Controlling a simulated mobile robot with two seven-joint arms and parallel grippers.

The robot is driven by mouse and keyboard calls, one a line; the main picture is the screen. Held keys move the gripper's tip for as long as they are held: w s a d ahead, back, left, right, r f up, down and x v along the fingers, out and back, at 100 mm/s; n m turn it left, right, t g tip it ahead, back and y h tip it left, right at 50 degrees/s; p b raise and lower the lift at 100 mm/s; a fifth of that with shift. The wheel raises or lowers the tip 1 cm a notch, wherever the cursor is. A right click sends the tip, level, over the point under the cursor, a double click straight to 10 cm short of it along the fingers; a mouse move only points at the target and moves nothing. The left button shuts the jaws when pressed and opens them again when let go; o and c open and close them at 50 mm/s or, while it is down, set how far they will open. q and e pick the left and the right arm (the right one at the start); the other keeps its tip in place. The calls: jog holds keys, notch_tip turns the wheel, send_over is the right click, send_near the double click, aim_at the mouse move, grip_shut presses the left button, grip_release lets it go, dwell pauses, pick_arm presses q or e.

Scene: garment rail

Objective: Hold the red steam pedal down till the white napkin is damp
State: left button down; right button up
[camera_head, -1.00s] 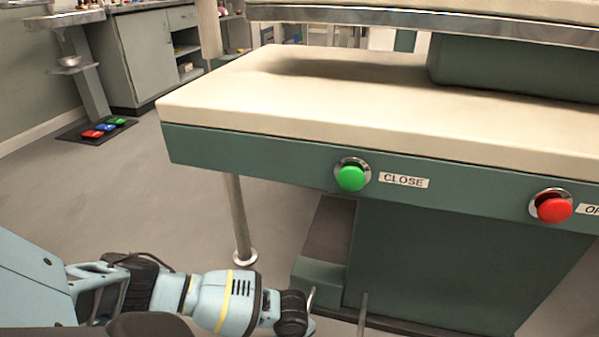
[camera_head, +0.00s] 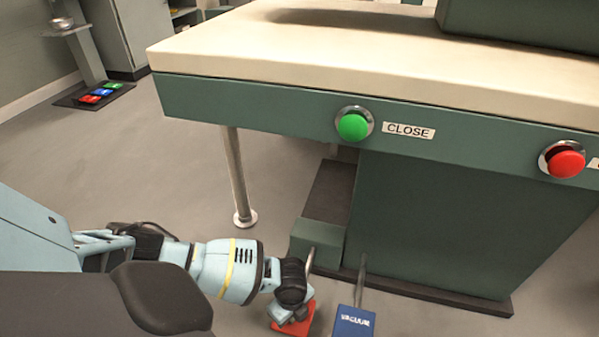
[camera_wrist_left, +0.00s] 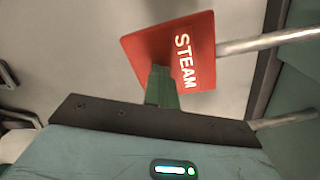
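The red steam pedal (camera_head: 303,318) is low at the foot of the press, on the end of a metal rod. It fills the upper middle of the left wrist view (camera_wrist_left: 196,48), with the word STEAM on it. My left gripper (camera_head: 291,319) is over the pedal's left part. In the left wrist view its green fingers (camera_wrist_left: 160,86) are together with nothing between them, and their tips overlap the pedal. I cannot tell whether they touch it. The white napkin is not in view. My right gripper is not in view.
A blue VACUUM pedal (camera_head: 353,322) is just right of the steam pedal. The press table (camera_head: 230,58) is above, with a green CLOSE button (camera_head: 352,127) and a red button (camera_head: 565,163). A metal leg (camera_head: 237,180) stands left. Small coloured pedals lie on a floor mat at the far left.

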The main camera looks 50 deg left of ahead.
pick_arm(q)
jog(key=shift+f+b, duration=0.55)
jog(key=shift+f, duration=0.8)
jog(key=shift+s+d, duration=0.1)
dwell(0.8)
dwell(0.7)
jog(key=shift+r, duration=0.1)
